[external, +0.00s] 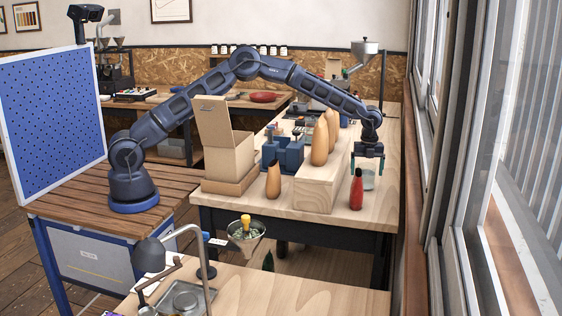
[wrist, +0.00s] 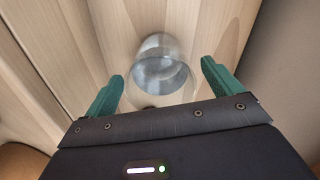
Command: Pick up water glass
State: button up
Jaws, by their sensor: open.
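The clear water glass (external: 368,180) stands on the light wooden table (external: 335,208) near its right edge, behind a red bottle. In the wrist view the glass (wrist: 162,66) lies ahead of and between the two green fingers, and its lower part in the picture is close to the dark gripper body. My gripper (external: 367,160) is open and points down over the glass. In the wrist view my gripper (wrist: 162,82) shows a finger on each side of the glass, with a gap on both sides. Whether the fingertips are below the glass's rim I cannot tell.
The red bottle (external: 356,190) stands just in front of the glass. A wooden block (external: 318,188) with tall wooden shapes (external: 320,142) on it is to the left. A cardboard box (external: 229,158) stands further left. The window (external: 480,150) is to the right.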

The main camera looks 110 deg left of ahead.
jog(key=c, duration=1.4)
jog(key=shift+o, duration=0.2)
jog(key=shift+r, duration=0.15)
